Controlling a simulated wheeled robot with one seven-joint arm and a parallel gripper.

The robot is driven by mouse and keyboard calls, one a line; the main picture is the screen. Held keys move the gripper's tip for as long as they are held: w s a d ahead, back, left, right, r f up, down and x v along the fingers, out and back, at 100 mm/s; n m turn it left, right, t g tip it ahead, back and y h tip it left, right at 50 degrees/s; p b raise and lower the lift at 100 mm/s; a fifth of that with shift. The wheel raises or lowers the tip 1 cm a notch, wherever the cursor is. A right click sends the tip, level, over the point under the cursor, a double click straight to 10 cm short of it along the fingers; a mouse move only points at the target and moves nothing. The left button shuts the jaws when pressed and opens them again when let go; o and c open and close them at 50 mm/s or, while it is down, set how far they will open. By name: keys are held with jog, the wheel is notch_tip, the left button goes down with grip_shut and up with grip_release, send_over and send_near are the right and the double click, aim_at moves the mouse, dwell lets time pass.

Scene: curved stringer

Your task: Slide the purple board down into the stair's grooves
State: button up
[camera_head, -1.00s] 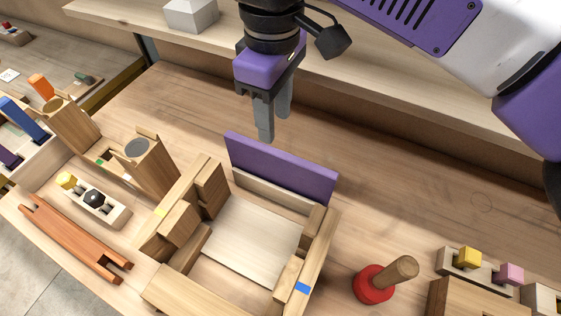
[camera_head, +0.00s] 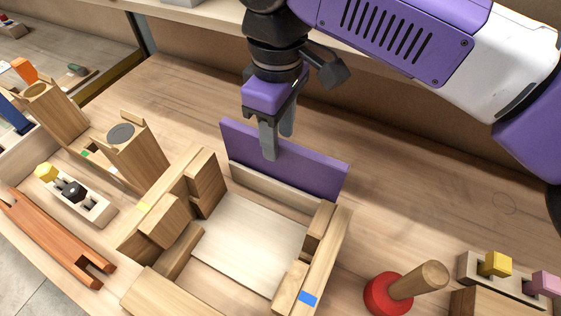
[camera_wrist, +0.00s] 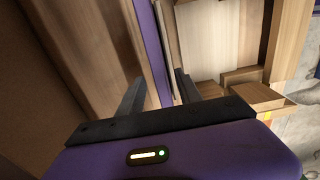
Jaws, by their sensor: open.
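The purple board (camera_head: 310,170) stands upright on edge along the back of the wooden stair frame (camera_head: 332,245), behind a pale wooden strip. My gripper (camera_head: 278,140) points down over the left part of the board's top edge, with one finger on each side of it. The fingers are open and apart. In the wrist view the purple board (camera_wrist: 152,45) runs as a thin edge between the two fingertips (camera_wrist: 160,88). The board's lower edge and any grooves around it are hidden, so I cannot tell how deep it sits.
A red-based wooden peg (camera_head: 388,293) stands right of the frame. Wooden blocks with a round grey top (camera_head: 121,133) stand at left, near a reddish wooden bar (camera_head: 58,238). The table behind the board is clear on the right. A raised ledge (camera_head: 400,110) runs along the back.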

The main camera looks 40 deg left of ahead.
aim_at(280, 155)
jog(key=shift+d+f, duration=0.15)
jog(key=shift+f, duration=1.15)
jog(key=shift+d+f, duration=0.1)
jog(key=shift+f, duration=1.2)
grip_shut()
